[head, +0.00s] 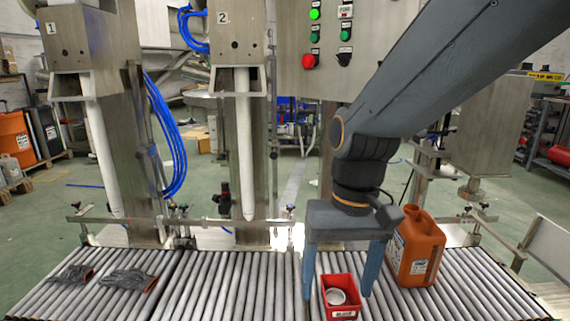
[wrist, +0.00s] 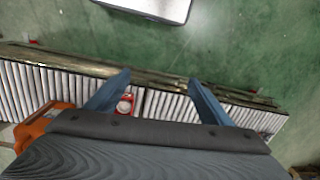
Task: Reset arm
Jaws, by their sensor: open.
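My gripper (head: 338,298) is at the right of the roller conveyor in the head view, fingers pointing down and spread apart. In the wrist view the two blue-grey fingers (wrist: 158,76) are wide apart with nothing clamped between them. A small red box (head: 341,311) with a white round item (head: 335,296) inside sits on the rollers. In the head view it appears between the fingers; in the wrist view the red box (wrist: 124,103) shows beside the left finger, partly hidden by it. I cannot tell the exact height gap.
An orange jug (head: 414,248) stands on the roller conveyor (head: 215,285) just right of my gripper. Dark gloves (head: 128,279) lie at the left end. Two filling lances (head: 243,150) hang behind the conveyor. A control panel (head: 328,40) is at the back. The middle rollers are clear.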

